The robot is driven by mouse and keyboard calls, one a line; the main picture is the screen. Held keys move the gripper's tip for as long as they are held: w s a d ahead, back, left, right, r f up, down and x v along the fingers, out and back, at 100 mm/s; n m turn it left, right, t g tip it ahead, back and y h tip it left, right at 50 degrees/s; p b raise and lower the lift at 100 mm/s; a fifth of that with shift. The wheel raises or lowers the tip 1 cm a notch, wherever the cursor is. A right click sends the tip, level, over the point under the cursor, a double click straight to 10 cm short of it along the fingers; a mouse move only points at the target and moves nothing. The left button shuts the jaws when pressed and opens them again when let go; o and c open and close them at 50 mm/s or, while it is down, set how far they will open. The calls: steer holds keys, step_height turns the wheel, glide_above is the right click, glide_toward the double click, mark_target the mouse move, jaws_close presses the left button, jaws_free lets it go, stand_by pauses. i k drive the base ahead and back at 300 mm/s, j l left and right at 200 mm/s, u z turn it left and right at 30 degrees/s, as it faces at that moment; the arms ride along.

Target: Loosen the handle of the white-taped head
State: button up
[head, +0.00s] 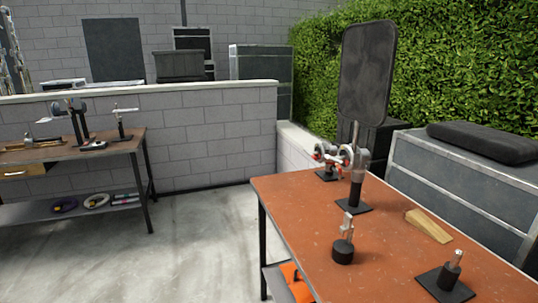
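A metal grip head (335,155) with round discs, pale parts and small red or orange parts sits on a stand toward the back of the orange-brown table (300,215). A black flag panel (367,72) rises on a rod from a stand (355,190) just right of it and partly overlaps it. White tape and a handle are too small to tell apart there. Other heads stand on the left bench, a dark one (72,107) and a smaller one (121,118). Which head bears white tape is unclear. My gripper is not in view.
A short post with a metal pin (344,241), a wooden wedge (429,225) and a square-based post (447,278) stand on the near table. Grey cases (460,185) are behind it at right. A block wall (200,135) runs behind the left bench (75,148). Concrete floor (205,240) between the tables is clear.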

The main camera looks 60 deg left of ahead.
mark_target(338, 159)
steer(key=u, duration=1.2)
steer(key=i+j+z, duration=0.1)
steer(key=i+j, duration=0.05)
steer(key=j, duration=0.1)
